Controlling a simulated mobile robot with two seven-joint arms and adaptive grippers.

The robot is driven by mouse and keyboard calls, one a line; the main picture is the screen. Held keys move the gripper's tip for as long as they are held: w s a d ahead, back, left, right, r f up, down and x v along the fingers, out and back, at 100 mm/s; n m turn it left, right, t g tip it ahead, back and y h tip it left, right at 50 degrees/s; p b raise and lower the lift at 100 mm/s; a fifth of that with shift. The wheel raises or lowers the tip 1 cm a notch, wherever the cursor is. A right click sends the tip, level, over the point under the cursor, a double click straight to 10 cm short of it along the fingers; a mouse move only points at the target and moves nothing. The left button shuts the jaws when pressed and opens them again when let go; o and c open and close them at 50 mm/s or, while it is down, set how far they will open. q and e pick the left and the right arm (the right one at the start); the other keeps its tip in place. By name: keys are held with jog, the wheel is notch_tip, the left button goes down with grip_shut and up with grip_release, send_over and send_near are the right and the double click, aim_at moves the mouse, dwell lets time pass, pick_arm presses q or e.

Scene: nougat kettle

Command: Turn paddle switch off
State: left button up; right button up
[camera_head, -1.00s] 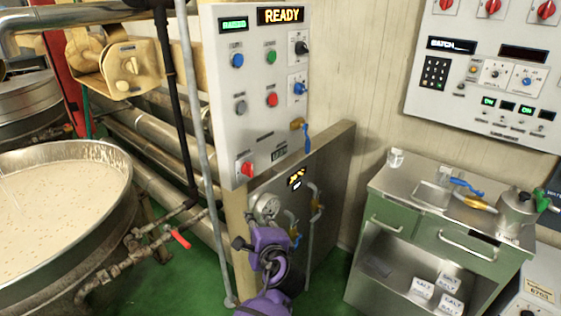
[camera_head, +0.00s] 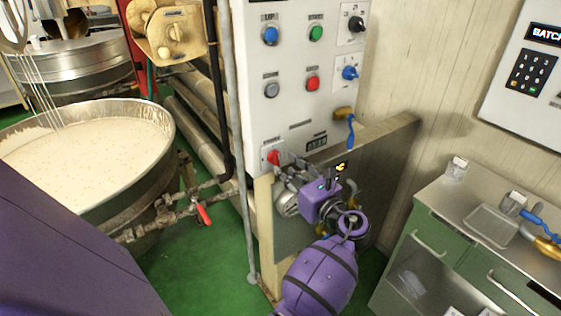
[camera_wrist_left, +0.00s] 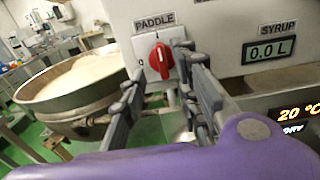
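The paddle switch is a red rotary knob (camera_head: 273,157) at the bottom left corner of the white control panel. In the left wrist view the red knob (camera_wrist_left: 161,58) sits under the label PADDLE. Its white mark points about straight up, and a 0 is printed to its left. My left gripper (camera_head: 286,170) is just right of and in front of the knob in the head view. In the wrist view its two grey fingers (camera_wrist_left: 160,72) are apart, with the knob seen between their tips. Contact cannot be told. My right gripper is not in view.
A steel kettle of pale mix (camera_head: 172,150) stands left, with a red-handled valve (camera_head: 203,214). A green cabinet (camera_head: 432,240) stands right.

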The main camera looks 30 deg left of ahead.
aim_at(279, 161)
pick_arm(q)
jog(key=x, duration=0.4)
jog(key=shift+w+a, duration=0.2)
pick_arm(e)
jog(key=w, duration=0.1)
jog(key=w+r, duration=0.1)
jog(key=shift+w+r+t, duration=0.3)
pick_arm(q)
jog(key=shift+w, duration=0.1)
jog(key=shift+c, duration=0.5)
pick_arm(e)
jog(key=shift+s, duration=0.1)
pick_arm(q)
jog(key=c, duration=0.6)
grip_shut()
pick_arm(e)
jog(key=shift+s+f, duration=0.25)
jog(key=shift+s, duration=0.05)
